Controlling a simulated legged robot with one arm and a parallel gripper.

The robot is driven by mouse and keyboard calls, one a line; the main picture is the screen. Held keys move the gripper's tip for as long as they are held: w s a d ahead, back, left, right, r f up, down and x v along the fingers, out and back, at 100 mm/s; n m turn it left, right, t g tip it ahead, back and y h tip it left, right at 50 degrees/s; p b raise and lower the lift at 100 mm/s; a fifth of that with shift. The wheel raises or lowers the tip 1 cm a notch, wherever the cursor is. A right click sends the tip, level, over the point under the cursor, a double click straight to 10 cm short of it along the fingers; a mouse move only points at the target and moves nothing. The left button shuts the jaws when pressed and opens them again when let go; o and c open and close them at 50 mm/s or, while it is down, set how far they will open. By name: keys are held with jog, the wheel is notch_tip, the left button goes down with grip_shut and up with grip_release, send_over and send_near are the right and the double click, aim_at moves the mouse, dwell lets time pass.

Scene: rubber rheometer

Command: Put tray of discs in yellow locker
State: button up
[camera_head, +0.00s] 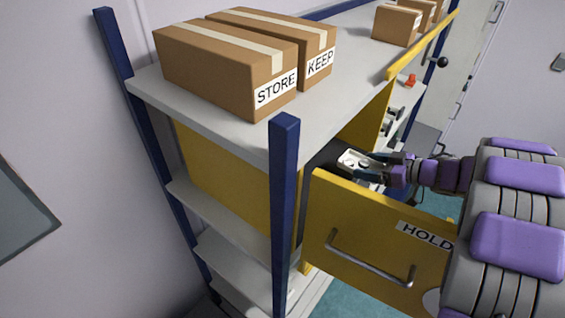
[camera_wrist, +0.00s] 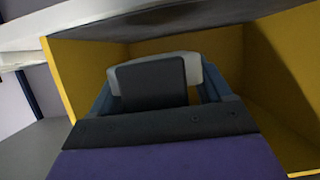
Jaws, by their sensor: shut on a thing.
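My gripper (camera_head: 377,158) reaches in from the right at the opening of the yellow locker (camera_head: 366,122). It is shut on the tray of discs (camera_head: 350,163), a small white tray with dark round spots. In the wrist view the tray (camera_wrist: 190,69) shows as a pale edge between my fingers, with the yellow locker walls (camera_wrist: 222,52) around and beyond it. The locker door (camera_head: 345,232), marked HOLD, stands open below and in front of my arm. Most of the locker's inside is hidden in the head view. I cannot tell whether the tray touches the locker floor.
Cardboard boxes marked STORE (camera_head: 225,69) and KEEP (camera_head: 315,62) sit on the top shelf (camera_head: 250,135). More boxes (camera_head: 397,24) stand farther back. A blue post (camera_head: 285,220) rises left of the open door. A small red item (camera_head: 410,80) shows beyond the locker.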

jog(key=shift+w+a, duration=0.1)
jog(key=shift+w+a+f, duration=0.1)
jog(key=shift+a, duration=0.1)
jog(key=p, duration=0.1)
send_over(309, 177)
jog(key=shift+a+f, duration=0.4)
jog(key=shift+f, duration=0.2)
jog(key=shift+a, duration=0.2)
jog(key=d, duration=0.3)
jog(key=shift+d, duration=0.35)
jog(key=shift+d+f+p, duration=0.2)
jog(key=shift+d+f, duration=0.15)
jog(key=shift+f, duration=0.25)
jog(key=shift+d+f+p, duration=0.15)
jog(key=shift+d+f, duration=0.15)
jog(key=shift+f, duration=0.25)
jog(key=a, duration=0.2)
jog(key=a+f, duration=0.1)
jog(key=a, duration=0.1)
jog(key=shift+a+f, duration=0.1)
jog(key=shift+a, duration=0.15)
jog(key=shift+d+f, duration=0.15)
jog(key=shift+d, duration=0.25)
jog(key=o, duration=1.1)
jog(key=shift+d, duration=0.3)
jog(key=shift+a, duration=0.1)
